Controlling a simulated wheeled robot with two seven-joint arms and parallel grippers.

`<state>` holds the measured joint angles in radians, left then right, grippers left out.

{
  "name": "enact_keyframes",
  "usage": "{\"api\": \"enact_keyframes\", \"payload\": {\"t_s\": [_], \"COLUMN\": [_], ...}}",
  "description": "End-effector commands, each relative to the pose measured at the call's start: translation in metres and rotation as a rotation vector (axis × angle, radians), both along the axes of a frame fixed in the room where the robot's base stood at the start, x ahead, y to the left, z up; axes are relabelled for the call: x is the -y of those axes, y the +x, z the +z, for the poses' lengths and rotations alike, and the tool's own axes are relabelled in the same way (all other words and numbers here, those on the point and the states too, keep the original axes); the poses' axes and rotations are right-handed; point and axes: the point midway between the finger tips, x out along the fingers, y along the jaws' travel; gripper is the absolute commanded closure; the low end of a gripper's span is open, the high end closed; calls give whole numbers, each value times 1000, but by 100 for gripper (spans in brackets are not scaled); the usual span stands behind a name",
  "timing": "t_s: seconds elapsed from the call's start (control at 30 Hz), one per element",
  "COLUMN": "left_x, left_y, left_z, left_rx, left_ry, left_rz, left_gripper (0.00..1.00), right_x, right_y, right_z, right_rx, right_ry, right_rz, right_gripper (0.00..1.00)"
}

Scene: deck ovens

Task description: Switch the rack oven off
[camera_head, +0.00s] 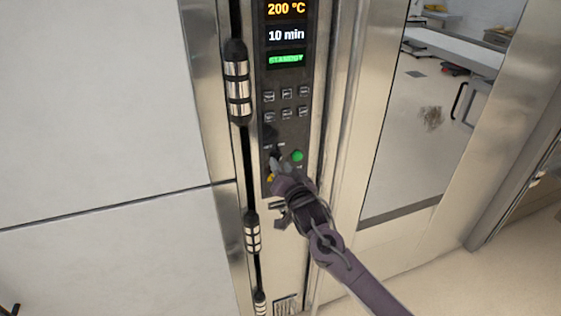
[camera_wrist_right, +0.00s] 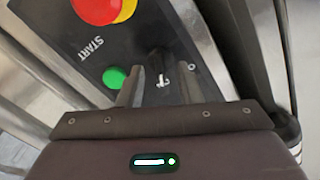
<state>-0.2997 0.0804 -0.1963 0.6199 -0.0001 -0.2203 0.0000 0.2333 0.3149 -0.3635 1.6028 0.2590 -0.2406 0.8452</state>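The rack oven's dark control panel (camera_head: 284,120) runs down the steel front in the head view. Its display (camera_head: 286,35) reads 200 °C, 10 min and a green line that looks like STANDBY. A green button (camera_head: 297,156) is low on the panel and shows beside the word START in the right wrist view (camera_wrist_right: 115,77). A black switch with a white mark (camera_wrist_right: 157,66) is beside it. My right gripper (camera_head: 276,163) is at the lower panel. In the wrist view its fingers (camera_wrist_right: 161,88) are apart, with the switch between or just beyond their tips; contact cannot be told. My left gripper is out of view.
A red and yellow button (camera_wrist_right: 103,8) is near the green one, mostly hidden in the head view. Several small buttons (camera_head: 286,97) sit above. A hinge (camera_head: 237,82) projects left of the panel. A glass oven door (camera_head: 420,120) is at right.

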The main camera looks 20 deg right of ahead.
Motion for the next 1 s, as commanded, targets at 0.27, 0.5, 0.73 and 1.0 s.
{"api": "enact_keyframes", "payload": {"t_s": [0.27,0.5,0.73,1.0], "left_x": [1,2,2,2], "left_y": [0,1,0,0], "left_z": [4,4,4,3], "left_rx": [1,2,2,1], "left_ry": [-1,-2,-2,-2], "left_rz": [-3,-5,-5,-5], "left_gripper": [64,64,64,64], "right_x": [-1,0,0,0], "right_y": [12,12,12,12], "right_z": [-1,-1,-1,-1], "right_rx": [-2,-1,-1,-1], "right_ry": [0,0,0,-18], "right_rz": [0,0,0,0], "right_gripper": [68,77,100,100]}}
